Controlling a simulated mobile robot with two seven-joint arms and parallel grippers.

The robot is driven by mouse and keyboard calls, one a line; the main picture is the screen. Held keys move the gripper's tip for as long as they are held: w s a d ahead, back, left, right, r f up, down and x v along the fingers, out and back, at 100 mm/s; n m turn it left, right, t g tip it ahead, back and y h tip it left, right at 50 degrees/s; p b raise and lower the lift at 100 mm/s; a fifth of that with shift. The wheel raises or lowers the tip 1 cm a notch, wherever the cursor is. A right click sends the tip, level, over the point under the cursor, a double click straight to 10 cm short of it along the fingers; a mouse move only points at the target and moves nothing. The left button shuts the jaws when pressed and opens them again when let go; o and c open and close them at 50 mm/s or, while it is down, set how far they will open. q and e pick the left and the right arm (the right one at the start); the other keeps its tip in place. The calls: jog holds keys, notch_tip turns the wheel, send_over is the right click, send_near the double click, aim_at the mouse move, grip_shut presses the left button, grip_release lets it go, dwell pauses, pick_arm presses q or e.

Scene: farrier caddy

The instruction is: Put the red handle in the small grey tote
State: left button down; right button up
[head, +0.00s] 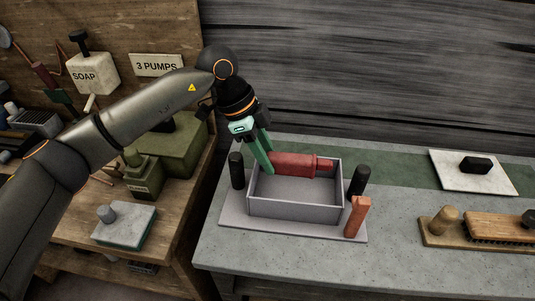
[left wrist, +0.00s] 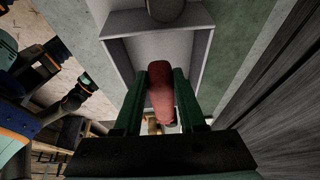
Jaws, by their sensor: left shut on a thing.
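The red handle (head: 292,164) is a dark red cylinder with a stepped right end. It lies roughly level at the back of the small grey tote (head: 291,209), over the opening near the far wall. My left gripper (head: 266,158) is shut on the handle near its left end, with green fingers reaching down from above. In the left wrist view the handle (left wrist: 164,92) shows between the two fingers (left wrist: 160,100), with the pale tote (left wrist: 199,50) beyond it. Whether the handle touches the tote cannot be told. The visible tote floor is bare. My right gripper is not in view.
The tote stands on a pale board with a black post (head: 236,171) at left, another (head: 358,181) at right and an orange-red block (head: 356,217) at front right. A white plate (head: 473,172) and a wooden brush (head: 490,229) lie further right.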

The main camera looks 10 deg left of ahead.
pick_arm(q)
jog(key=c, duration=0.9)
grip_release()
jog(key=shift+c, duration=0.2)
jog(key=o, duration=0.5)
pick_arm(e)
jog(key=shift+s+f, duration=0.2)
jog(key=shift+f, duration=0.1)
pick_arm(q)
jog(key=shift+r, duration=0.1)
